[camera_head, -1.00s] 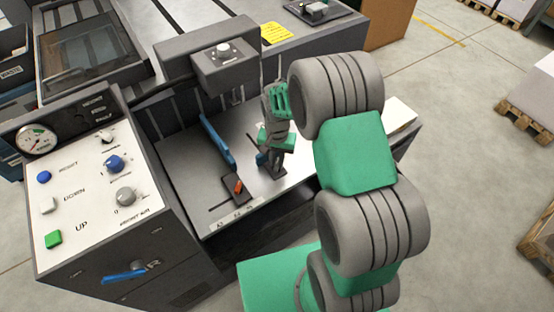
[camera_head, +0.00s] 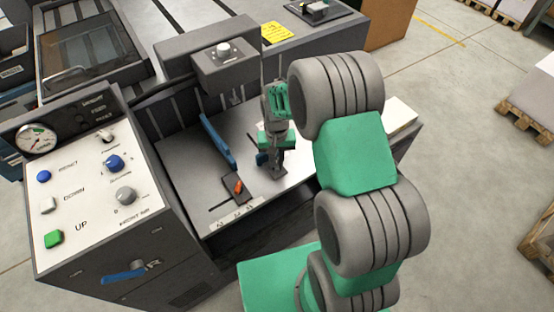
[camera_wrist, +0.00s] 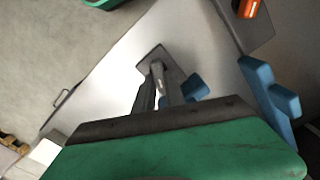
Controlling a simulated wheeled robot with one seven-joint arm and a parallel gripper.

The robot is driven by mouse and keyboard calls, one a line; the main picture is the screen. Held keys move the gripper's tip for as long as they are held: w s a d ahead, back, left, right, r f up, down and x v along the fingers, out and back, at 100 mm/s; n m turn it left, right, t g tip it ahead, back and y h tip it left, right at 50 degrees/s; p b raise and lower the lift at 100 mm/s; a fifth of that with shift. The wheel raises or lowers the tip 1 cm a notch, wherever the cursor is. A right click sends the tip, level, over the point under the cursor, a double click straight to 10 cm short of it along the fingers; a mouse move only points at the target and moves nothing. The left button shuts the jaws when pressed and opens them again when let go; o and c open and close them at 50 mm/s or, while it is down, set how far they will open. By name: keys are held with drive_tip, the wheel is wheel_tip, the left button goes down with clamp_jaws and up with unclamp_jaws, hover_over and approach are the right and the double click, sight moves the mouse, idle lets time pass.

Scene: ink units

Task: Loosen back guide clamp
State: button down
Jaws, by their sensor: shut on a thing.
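My gripper (camera_head: 276,160) points down at the right part of the grey table of the machine. In the wrist view its narrow fingers (camera_wrist: 161,92) are closed together over a dark clamp plate (camera_wrist: 156,58) lying on the table. The fingers are shut on the clamp's lever, which they mostly hide. A small blue guide (camera_head: 262,159) stands beside the fingers and also shows in the wrist view (camera_wrist: 196,88). Another dark clamp with an orange lever (camera_head: 238,186) lies nearer the front edge, apart from my gripper. A long blue guide (camera_head: 217,142) stands to the left.
A control panel (camera_head: 95,175) with knobs and buttons stands left of the table. A grey machine head (camera_head: 222,66) overhangs the table's back. A white block (camera_head: 400,112) is at the right. Open floor lies to the right, with pallets (camera_head: 527,120) farther off.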

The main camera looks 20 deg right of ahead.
drive_tip(key=n, duration=0.3)
drive_tip(key=shift+a+n, duration=0.15)
drive_tip(key=shift+n, duration=0.25)
drive_tip(key=n, duration=0.3)
drive_tip(key=shift+a+n, duration=0.1)
drive_tip(key=shift+n, duration=0.2)
drive_tip(key=n, duration=0.3)
drive_tip(key=shift+s+a+n, duration=0.1)
drive_tip(key=shift+n, duration=0.2)
drive_tip(key=shift+s+a+n, duration=0.1)
drive_tip(key=shift+n, duration=1.7)
drive_tip(key=c, duration=1.4)
unclamp_jaws()
wheel_tip(320, 180, up, 8)
